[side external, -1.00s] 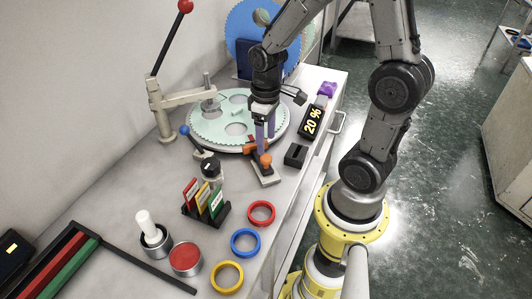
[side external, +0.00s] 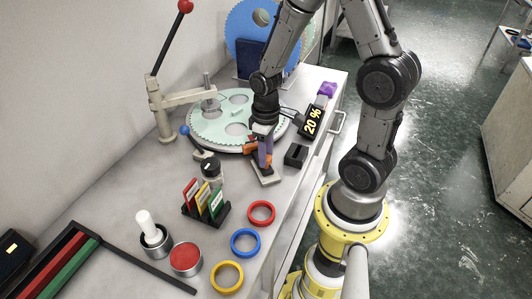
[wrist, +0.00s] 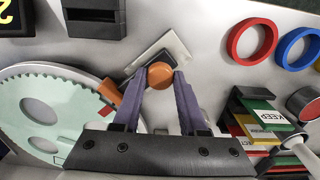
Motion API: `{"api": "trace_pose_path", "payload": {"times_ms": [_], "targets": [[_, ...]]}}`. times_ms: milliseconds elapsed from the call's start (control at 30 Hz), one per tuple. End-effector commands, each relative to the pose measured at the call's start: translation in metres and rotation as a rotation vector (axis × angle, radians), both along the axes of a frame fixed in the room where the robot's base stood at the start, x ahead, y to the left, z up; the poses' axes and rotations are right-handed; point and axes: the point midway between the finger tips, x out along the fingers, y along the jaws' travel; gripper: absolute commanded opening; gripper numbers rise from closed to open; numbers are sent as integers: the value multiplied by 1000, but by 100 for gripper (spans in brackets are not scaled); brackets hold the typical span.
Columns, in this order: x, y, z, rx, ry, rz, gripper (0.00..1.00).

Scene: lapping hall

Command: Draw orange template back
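The orange template (side external: 258,147) sits at the near edge of the pale green toothed disc; part of it shows left of my fingers in the wrist view (wrist: 109,92). A round orange knob (wrist: 160,75) stands on a grey slide plate (wrist: 172,48), which is also visible in the side view (side external: 268,179). My gripper (wrist: 161,78) points down over the slide, its purple fingers on either side of the knob at their tips. Whether the fingers press on the knob or only surround it cannot be told.
The green toothed disc (side external: 210,130) lies behind my gripper. A black slotted block (side external: 295,155) and a "20 %" display (side external: 312,122) stand to the right.

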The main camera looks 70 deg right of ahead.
Motion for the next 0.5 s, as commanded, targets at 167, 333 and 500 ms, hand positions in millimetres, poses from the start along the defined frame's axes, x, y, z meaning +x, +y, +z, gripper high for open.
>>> {"api": "trace_pose_path", "payload": {"times_ms": [167, 333, 500], "targets": [[0, 0, 0, 0, -1, 0, 0], [0, 0, 0, 0, -1, 0, 0], [0, 0, 1, 0, -1, 0, 0]]}}
